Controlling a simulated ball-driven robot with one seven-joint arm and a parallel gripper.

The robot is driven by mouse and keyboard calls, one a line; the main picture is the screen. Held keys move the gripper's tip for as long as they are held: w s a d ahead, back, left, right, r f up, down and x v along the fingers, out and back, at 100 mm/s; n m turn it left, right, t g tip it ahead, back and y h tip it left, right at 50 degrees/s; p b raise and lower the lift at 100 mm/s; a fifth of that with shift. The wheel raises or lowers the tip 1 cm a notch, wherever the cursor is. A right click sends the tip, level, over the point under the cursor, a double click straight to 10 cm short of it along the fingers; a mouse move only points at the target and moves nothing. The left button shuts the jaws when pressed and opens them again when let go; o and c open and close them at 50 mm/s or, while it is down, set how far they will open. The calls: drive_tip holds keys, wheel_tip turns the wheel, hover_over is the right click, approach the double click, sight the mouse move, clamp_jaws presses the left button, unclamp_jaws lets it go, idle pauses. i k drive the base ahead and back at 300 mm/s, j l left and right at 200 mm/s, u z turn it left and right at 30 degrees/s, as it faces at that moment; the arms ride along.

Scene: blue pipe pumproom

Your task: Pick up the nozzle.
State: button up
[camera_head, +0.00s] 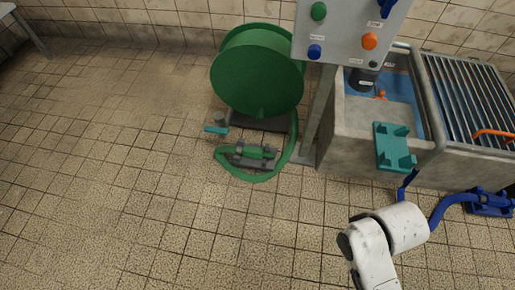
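A green nozzle (254,151) appears to lie on a dark grey holder (250,163) on the tiled floor, left of the middle of the head view. A green hose (262,178) curves around it and runs up towards the green reel (256,80) behind. The exact join between hose and nozzle is too small to tell. White links of my arm show at the lower right, well to the right of the nozzle and nearer the camera. My gripper is not visible in this view.
A grey post (319,115) carries a panel (346,30) with coloured knobs, right of the reel. A concrete basin (372,144) with a teal bracket (394,147) stands farther right. A blue hose (449,205) lies near my arm. The floor left and in front is clear.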

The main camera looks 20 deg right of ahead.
sight(249, 152)
drive_tip(key=i+j+z, duration=0.15)
drive_tip(key=z, duration=0.2)
drive_tip(key=i+j+z, duration=0.1)
drive_tip(key=j+z, duration=0.2)
drive_tip(key=i+j+z, duration=0.1)
drive_tip(key=j, duration=0.35)
drive_tip(key=i+j+z, duration=0.1)
drive_tip(key=j, duration=0.35)
drive_tip(key=i+j, duration=0.25)
drive_tip(key=j, duration=0.2)
drive_tip(key=i+j+z, duration=0.15)
drive_tip(key=j, duration=0.3)
drive_tip(key=i+j+z, duration=0.1)
drive_tip(key=j, duration=0.35)
drive_tip(key=i+j, duration=0.1)
drive_tip(key=j, duration=0.4)
drive_tip(key=i+j, duration=0.1)
drive_tip(key=j, duration=0.4)
drive_tip(key=i+j, duration=0.1)
drive_tip(key=j, duration=0.45)
